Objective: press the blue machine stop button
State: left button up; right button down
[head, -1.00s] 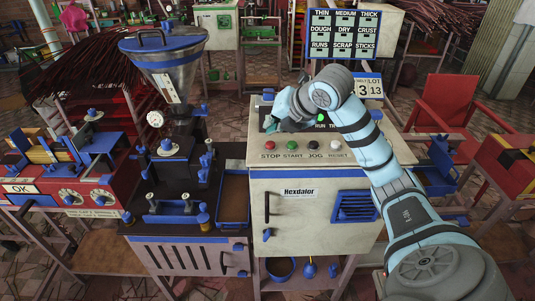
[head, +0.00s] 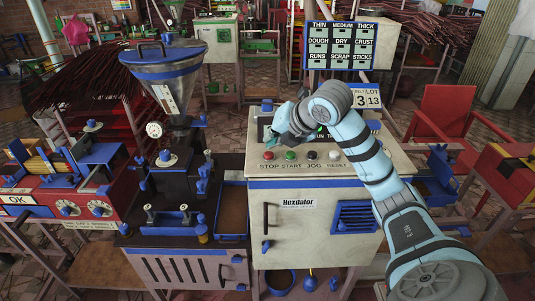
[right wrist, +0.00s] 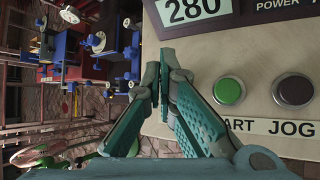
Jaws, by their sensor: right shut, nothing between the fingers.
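The blue-trimmed Hexdalor machine (head: 285,228) stands in the middle of the head view. Its sloped panel has a red stop button (head: 268,155) at the left end of a row, above the label STOP. My right gripper (head: 270,144) is shut and empty, with its teal fingers just above and behind the stop button; I cannot tell whether they touch it. In the right wrist view the shut fingers (right wrist: 162,78) lie over the panel's left edge, and the stop button does not show there. My left gripper is not in view.
Right of stop are the green start button (head: 290,155), dark jog button (head: 312,155) and pale reset button (head: 334,154). A metal hopper (head: 166,72) stands to the left and a red chair (head: 446,120) to the right. A display reading 280 (right wrist: 193,10) sits behind the buttons.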

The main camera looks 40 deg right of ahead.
aim_at(272, 153)
dwell(0.5)
jog(key=shift+s+f+b, duration=0.1)
jog(key=shift+f+b, duration=0.3)
jog(key=shift+f+b, duration=0.4)
jog(key=shift+f, duration=0.1)
dwell(0.5)
dwell(0.4)
jog(key=shift+r+p, duration=0.85)
jog(key=shift+r, duration=0.1)
notch_tip(272, 153, up, 5)
jog(key=p, duration=0.4)
jog(key=shift+r+p, duration=0.1)
jog(key=shift+p, duration=0.25)
